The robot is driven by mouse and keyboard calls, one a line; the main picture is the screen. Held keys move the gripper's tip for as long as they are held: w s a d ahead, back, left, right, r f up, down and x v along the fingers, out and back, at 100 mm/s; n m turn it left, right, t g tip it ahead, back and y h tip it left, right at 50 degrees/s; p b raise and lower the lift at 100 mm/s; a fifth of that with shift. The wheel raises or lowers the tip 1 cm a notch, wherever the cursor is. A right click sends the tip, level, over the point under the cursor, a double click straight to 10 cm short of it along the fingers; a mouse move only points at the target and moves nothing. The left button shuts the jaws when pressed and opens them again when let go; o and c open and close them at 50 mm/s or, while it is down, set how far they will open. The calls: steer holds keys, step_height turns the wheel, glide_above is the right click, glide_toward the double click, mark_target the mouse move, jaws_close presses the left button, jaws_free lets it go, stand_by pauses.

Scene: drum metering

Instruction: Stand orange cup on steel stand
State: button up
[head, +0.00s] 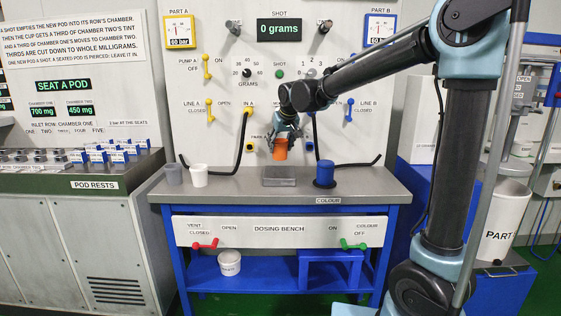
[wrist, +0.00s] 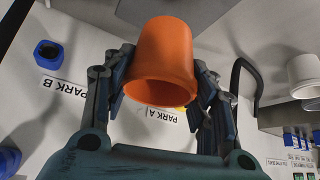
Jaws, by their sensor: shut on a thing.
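The orange cup (head: 280,149) is held in the air in front of the panel, above the dosing bench. My gripper (head: 286,135) is shut on it from above and behind. The wrist view shows the cup (wrist: 165,55) between the two fingers (wrist: 160,95), one on each side. In the head view the cup looks roughly upright, wider at the top. The steel stand (head: 279,181), a low grey block, sits on the bench top below the cup. A clear gap separates them. Nothing shows on the stand.
A blue cup-like thing (head: 325,172) stands right of the stand. Black hoses (head: 355,164) run along the bench's back on both sides. The bench front (head: 240,194) is clear.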

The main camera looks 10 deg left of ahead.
mark_target(279, 156)
steer(key=shift+s+a+f, duration=0.1)
steer(key=shift+s+f, duration=0.05)
steer(key=shift+f, duration=2.5)
steer(key=o, duration=1.1)
steer(key=shift+f, duration=0.1)
steer(key=v, duration=1.2)
